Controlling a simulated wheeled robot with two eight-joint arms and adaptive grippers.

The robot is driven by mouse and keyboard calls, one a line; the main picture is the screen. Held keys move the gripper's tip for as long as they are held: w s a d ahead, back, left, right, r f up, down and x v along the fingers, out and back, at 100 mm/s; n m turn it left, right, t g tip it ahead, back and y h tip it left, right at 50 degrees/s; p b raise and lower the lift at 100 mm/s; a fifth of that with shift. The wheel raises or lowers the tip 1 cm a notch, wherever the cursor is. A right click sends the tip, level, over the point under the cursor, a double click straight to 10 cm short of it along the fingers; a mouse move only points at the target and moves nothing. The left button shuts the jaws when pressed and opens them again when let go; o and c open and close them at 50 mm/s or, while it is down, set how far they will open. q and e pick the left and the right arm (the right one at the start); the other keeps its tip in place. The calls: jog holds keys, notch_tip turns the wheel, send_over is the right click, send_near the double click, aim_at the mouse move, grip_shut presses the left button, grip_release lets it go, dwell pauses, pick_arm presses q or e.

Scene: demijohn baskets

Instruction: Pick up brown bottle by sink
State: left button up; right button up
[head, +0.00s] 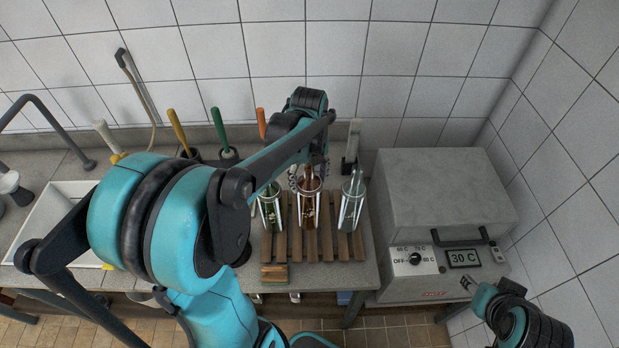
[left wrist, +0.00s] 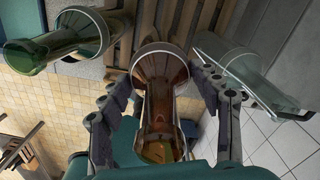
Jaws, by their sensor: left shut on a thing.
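The brown bottle (head: 309,208) stands in the middle of a row of three on the slatted wooden rack, with a green bottle to its left and a clear one to its right. It sits in a pale-rimmed holder. My left gripper (head: 309,172) is at its upper part, reaching down from above. In the left wrist view, the two dark fingers of my left gripper (left wrist: 168,100) lie on either side of the brown bottle (left wrist: 160,85), shut on it. The exact contact spots are partly hidden.
The green bottle (left wrist: 70,35) and clear bottle (left wrist: 255,75) stand close on either side. The rack (head: 327,245) lies on the counter. A grey water bath (head: 440,195) stands to the right, the sink (head: 45,225) to the left. Several coloured-handled brushes stand behind.

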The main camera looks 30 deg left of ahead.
pick_arm(q)
jog(key=s+d+r+p, duration=0.1)
jog(key=s+d+r, duration=0.3)
jog(key=s, duration=0.5)
notch_tip(320, 180, up, 2)
jog(key=shift+s+d+r, duration=0.1)
jog(key=shift+s+d, duration=0.05)
jog(key=shift+d, duration=0.05)
